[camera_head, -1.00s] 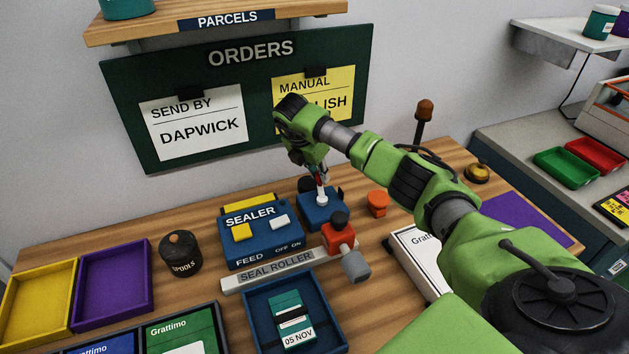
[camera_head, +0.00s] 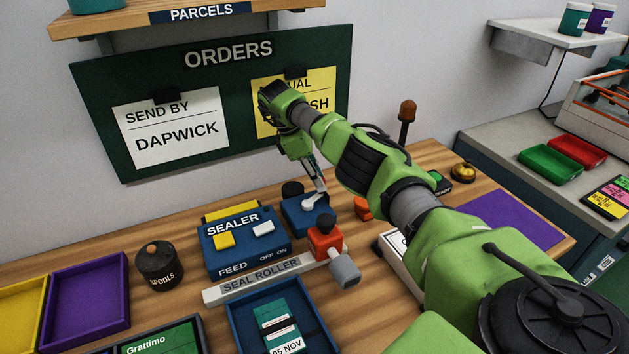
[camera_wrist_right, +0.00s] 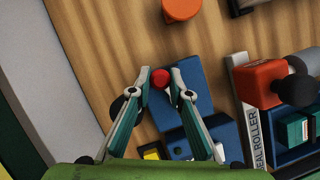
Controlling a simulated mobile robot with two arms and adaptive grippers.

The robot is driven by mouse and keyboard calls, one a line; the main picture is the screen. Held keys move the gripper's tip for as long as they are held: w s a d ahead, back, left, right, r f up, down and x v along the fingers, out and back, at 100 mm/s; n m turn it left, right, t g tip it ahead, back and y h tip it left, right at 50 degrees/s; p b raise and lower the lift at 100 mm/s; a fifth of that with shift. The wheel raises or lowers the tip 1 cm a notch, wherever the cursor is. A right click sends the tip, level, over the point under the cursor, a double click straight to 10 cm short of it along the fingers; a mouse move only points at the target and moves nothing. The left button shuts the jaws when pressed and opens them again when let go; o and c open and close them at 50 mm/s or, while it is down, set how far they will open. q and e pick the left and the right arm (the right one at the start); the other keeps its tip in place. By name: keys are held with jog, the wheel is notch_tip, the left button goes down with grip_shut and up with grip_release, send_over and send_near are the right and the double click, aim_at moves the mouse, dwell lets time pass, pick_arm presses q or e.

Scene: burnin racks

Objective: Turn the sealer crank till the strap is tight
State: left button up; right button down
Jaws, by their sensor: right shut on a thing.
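The sealer (camera_head: 246,241) is a blue machine with yellow and white buttons. A smaller blue block (camera_head: 303,222) beside it carries the crank (camera_head: 311,203), a pale arm. In the right wrist view the crank's red knob (camera_wrist_right: 160,78) sits between the fingertips of my right gripper (camera_wrist_right: 161,80). That gripper (camera_head: 320,187) is shut on the knob, above the blue block, with its arm reaching in from the right. I cannot make out the strap or its tightness. My left gripper is not in view.
The seal roller (camera_head: 262,279) with its red clamp (camera_head: 325,240) lies in front of the sealer. A blue tray (camera_head: 248,319) holds a green packet (camera_head: 279,318). An orange object (camera_head: 362,208) stands right of the block. A black spools pot (camera_head: 160,266) stands left.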

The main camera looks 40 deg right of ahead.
jog(key=shift+s+m+g+y+b, duration=0.2)
jog(key=shift+s+m, duration=0.05)
jog(key=shift+m, duration=0.35)
jog(key=shift+s+m+g+y+b, duration=0.15)
jog(key=shift+s+m+g+y, duration=0.05)
jog(key=shift+m, duration=0.4)
jog(key=c, duration=1.8)
grip_release()
jog(key=shift+s, duration=0.1)
jog(key=shift+c, duration=0.2)
jog(key=shift+r, duration=0.1)
notch_tip(320, 180, up, 10)
jog(key=shift+f, duration=0.1)
